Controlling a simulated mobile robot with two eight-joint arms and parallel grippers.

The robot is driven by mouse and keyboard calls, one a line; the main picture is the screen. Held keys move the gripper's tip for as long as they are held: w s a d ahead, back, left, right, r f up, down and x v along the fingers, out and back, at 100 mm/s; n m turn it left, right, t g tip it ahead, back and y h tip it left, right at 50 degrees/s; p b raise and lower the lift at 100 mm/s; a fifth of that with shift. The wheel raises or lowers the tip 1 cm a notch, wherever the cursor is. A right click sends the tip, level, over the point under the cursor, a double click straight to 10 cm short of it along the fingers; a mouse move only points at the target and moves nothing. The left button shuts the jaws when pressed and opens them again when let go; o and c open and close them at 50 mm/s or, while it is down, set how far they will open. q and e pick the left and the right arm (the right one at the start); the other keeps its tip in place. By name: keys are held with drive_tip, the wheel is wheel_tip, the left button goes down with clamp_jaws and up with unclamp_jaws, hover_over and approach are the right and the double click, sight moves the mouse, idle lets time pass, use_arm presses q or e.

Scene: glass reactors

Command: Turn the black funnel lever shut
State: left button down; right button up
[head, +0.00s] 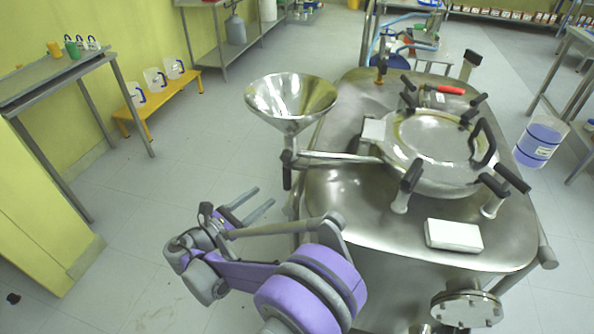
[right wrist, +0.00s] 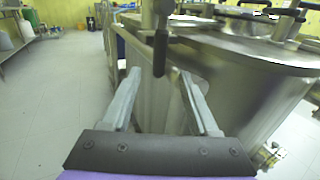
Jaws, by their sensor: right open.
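The steel funnel (head: 291,97) stands on a pipe at the left side of the steel reactor (head: 345,190). The black funnel lever (head: 287,174) hangs pointing down from the valve under the funnel. My right gripper (head: 264,197) is open and empty, to the lower left of the lever in the head view. In the right wrist view the lever (right wrist: 160,52) hangs down ahead, in line with the gap between the open fingers (right wrist: 160,75), apart from both. My left gripper is not in view.
The reactor's round lid (head: 430,150) has several black-handled clamps around it. A white box (head: 453,235) lies on the reactor top. A yellow bench (head: 170,92) with several containers stands at the left.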

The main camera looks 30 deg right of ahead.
sight(284, 180)
drive_tip(key=b+x, duration=0.1)
drive_tip(key=x, duration=0.9)
drive_tip(key=shift+w+d, duration=0.2)
drive_tip(key=shift+d, duration=0.15)
clamp_jaws()
idle(1.0)
